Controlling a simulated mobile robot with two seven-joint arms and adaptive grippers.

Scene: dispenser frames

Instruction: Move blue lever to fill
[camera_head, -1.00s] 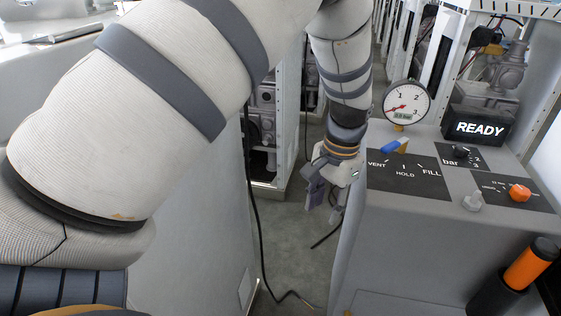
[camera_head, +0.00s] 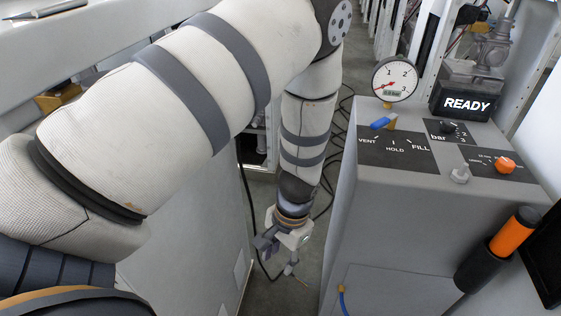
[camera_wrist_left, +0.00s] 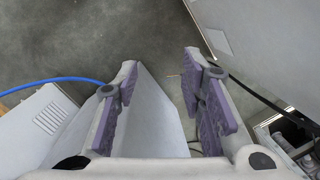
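The blue lever (camera_head: 381,123) sits on top of the grey cabinet, at the back of a dark panel (camera_head: 376,156) marked VENT, HOLD and FILL. Its blue handle points left, on the VENT side. My left gripper (camera_head: 276,258) hangs in the gap left of the cabinet, below its top and well apart from the lever. In the left wrist view its two purple-padded fingers (camera_wrist_left: 160,65) are spread with nothing between them, over the floor. The lever is not seen in that view. My right gripper is not in view.
A round gauge (camera_head: 395,80) reads low behind the lever. A sign (camera_head: 466,104) shows READY. A black knob (camera_head: 447,127), a grey knob (camera_head: 460,174) and an orange knob (camera_head: 504,165) share the cabinet top. An orange-and-black cylinder (camera_head: 511,237) is at the front right. Cables lie on the floor.

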